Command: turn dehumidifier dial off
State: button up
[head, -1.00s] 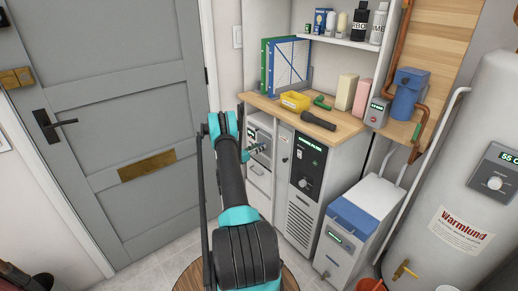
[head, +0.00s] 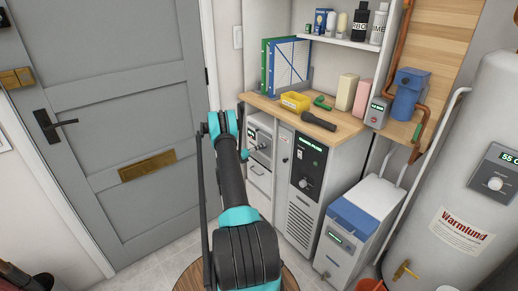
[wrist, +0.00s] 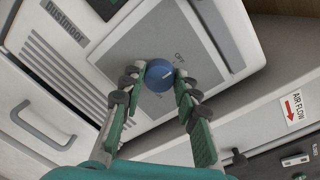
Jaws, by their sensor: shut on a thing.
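A round blue dial (wrist: 158,77) with a pale pointer mark sits on a grey panel (wrist: 130,45) of a white unit labelled "Dustmoor" in the wrist view. Small lettering, apparently including "OFF", is printed beside the dial; exactly where the pointer stands is hard to read. My gripper (wrist: 157,79) is shut on the dial, with one dark-tipped green finger on each side.
A dark-panelled unit (head: 305,165) stands just right of the white unit. A wooden counter (head: 345,126) above holds a black torch (head: 318,121) and a yellow box (head: 295,101). In the wrist view, a drawer handle (wrist: 43,125) and an airflow sticker (wrist: 293,109) are close by.

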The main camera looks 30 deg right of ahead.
dwell(0.3)
jog(key=o, duration=1.2)
jog(key=shift+c, duration=0.2)
jog(key=s+a, duration=0.1)
jog(key=a, duration=1.1)
jog(key=shift+s+r, duration=0.15)
jog(key=shift+s, duration=0.1)
